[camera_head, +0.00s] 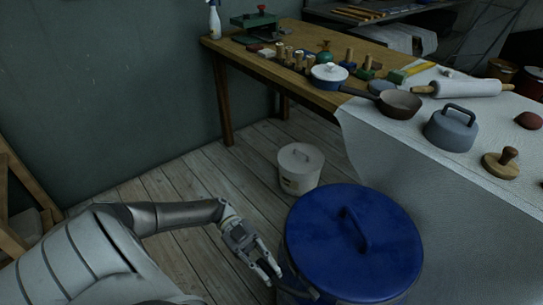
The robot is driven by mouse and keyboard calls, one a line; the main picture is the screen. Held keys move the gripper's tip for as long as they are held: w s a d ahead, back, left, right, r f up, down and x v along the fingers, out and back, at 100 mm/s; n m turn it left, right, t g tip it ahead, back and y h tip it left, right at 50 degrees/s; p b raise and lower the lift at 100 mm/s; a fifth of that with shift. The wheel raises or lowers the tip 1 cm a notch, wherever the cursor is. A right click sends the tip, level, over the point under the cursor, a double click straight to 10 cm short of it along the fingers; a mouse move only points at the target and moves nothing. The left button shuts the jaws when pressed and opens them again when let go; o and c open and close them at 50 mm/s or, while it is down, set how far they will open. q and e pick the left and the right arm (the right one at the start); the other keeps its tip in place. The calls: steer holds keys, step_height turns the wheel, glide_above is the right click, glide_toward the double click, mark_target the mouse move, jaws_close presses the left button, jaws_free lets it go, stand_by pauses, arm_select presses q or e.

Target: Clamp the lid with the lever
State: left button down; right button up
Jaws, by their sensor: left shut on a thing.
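A large round blue lid (390,232) with a raised loop handle sits on a drum at the lower middle of the head view. The lid looks level on the drum. My left gripper (275,279) is at the left edge of the lid, low beside the rim. It is shut on a dark thing at the rim, which looks like the lever (302,287). The lever is small and dark here, and its far end is hard to make out. The drum's side is mostly hidden beneath the lid. My right gripper does not show.
A small white lidded bucket (300,168) stands on the plank floor just behind the drum. A wooden table (225,58) with a white cloth, pots, a rolling pin (465,88) and tools stands behind and to the right. A wooden frame (18,190) is at the left.

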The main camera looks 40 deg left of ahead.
arm_select(q)
steer(key=shift+f, duration=0.2)
steer(key=c, duration=1.3)
jaws_free()
steer(key=shift+c, duration=0.2)
steer(key=shift+r, duration=0.1)
steer(key=w+a, duration=0.2)
steer(key=a, duration=1)
